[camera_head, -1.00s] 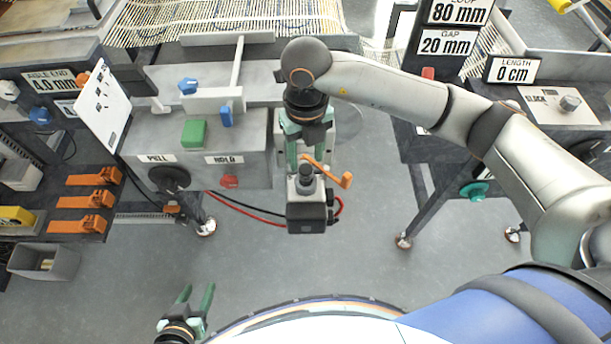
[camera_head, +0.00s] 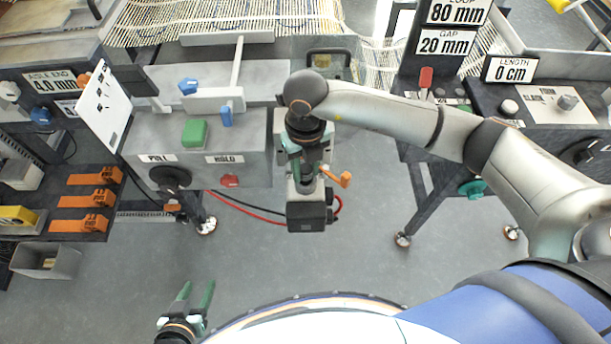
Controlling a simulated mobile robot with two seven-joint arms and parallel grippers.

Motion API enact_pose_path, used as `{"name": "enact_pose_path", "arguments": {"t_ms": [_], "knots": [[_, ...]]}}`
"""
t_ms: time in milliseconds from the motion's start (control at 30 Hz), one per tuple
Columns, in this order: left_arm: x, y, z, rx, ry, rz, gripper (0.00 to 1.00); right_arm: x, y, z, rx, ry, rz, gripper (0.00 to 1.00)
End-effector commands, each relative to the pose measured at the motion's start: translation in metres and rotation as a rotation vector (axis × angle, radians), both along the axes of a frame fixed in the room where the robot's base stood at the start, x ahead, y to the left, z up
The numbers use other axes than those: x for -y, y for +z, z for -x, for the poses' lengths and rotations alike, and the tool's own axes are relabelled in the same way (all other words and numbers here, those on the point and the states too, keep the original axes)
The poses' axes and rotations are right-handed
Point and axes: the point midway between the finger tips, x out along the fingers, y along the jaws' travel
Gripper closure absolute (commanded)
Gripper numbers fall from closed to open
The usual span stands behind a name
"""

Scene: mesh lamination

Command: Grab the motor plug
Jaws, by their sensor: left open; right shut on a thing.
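A dark motor box (camera_head: 306,217) with a grey top hangs at the centre of the view, with an orange lever (camera_head: 338,178) at its upper right. My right gripper (camera_head: 304,183) is straight above the box, fingers pointing down. It is shut at the black plug on the top of the box; the plug is mostly hidden by the fingers. My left gripper (camera_head: 196,298) is at the bottom, low and left of the box. It is open and empty, well apart from everything.
A grey machine cabinet (camera_head: 245,174) with knobs stands to the left of the box. Red and black cables (camera_head: 253,213) run from it toward the box. A second bench (camera_head: 545,105) stands at the right. Orange tools (camera_head: 93,200) lie on a left shelf. Floor below the box is free.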

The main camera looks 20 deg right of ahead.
Motion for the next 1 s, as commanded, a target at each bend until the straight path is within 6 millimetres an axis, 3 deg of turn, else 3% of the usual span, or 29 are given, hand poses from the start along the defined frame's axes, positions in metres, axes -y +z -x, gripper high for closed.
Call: {"name": "enact_pose_path", "arguments": {"t_ms": [100,667,867,1000], "knots": [[0.0,0.0,0.0,0.0,0.0,0.0,0.47,0.0,0.0,0.0,0.001,0.0,0.0,1.0],[0.0,-0.002,0.0,0.0,0.001,0.001,0.47,0.0,0.005,-0.001,0.003,0.001,-0.001,1.0],[0.0,-0.008,0.0,0.0,0.001,0.001,0.47,-0.001,0.028,-0.002,0.007,0.001,-0.003,1.0],[0.0,-0.009,0.0,0.0,0.001,0.001,0.47,-0.003,0.052,0.016,0.007,0.004,-0.003,1.0]]}}
